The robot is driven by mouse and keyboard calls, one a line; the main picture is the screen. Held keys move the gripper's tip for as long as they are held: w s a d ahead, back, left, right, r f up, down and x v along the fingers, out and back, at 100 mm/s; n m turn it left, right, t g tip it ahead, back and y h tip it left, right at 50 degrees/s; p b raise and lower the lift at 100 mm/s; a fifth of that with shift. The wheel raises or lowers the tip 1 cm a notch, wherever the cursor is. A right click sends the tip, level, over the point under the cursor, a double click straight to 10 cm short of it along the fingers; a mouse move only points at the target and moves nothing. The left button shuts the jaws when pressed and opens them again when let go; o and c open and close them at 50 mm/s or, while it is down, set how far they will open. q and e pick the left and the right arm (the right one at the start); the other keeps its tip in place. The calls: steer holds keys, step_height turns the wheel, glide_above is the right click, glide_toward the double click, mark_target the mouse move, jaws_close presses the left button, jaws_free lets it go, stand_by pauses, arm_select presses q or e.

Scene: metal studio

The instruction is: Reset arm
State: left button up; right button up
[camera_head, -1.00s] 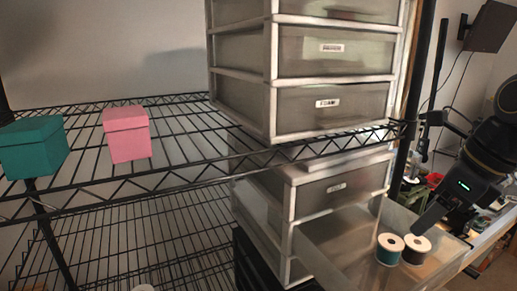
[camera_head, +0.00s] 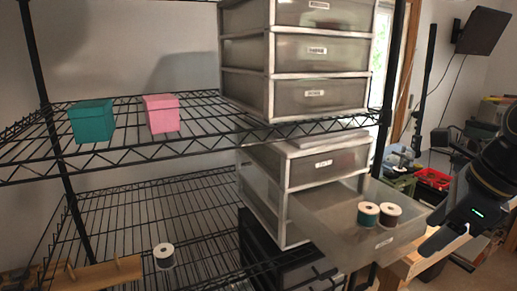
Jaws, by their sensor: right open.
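My right gripper (camera_head: 440,240) is at the right, beside the front right corner of an open drawer (camera_head: 335,232). It is open and I see nothing between its fingers. Two spools, a teal one (camera_head: 368,214) and a dark one (camera_head: 389,215), both with white ends, stand side by side in the open drawer. The drawer belongs to the lower drawer unit (camera_head: 318,168). My left gripper is not in view.
A teal box (camera_head: 92,121) and a pink box (camera_head: 161,114) sit on the upper wire shelf (camera_head: 205,139). A taller drawer unit (camera_head: 300,60) stands there too. Another white-ended spool (camera_head: 164,256) is on the lower shelf. A red bin (camera_head: 433,179) lies behind my right arm.

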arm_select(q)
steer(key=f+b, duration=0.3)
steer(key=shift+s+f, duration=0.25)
arm_select(e)
steer(key=s+a+f+n, duration=0.3)
steer(key=s+f+n, duration=0.1)
steer(key=f+n, duration=0.4)
steer(key=s+a+f+n+t, duration=0.1)
steer(key=s+a+f+n, duration=0.2)
steer(key=s+f+n, duration=0.2)
steer(key=s+a+f+n+t+y, duration=0.1)
steer(key=s+a+f+n, duration=0.3)
steer(key=f+n, duration=0.7)
step_height(320, 180, down, 3)
steer(key=shift+s+f+n, duration=0.15)
steer(key=shift+s+n, duration=0.1)
steer(key=shift+n, duration=0.05)
steer(key=shift+a, duration=0.1)
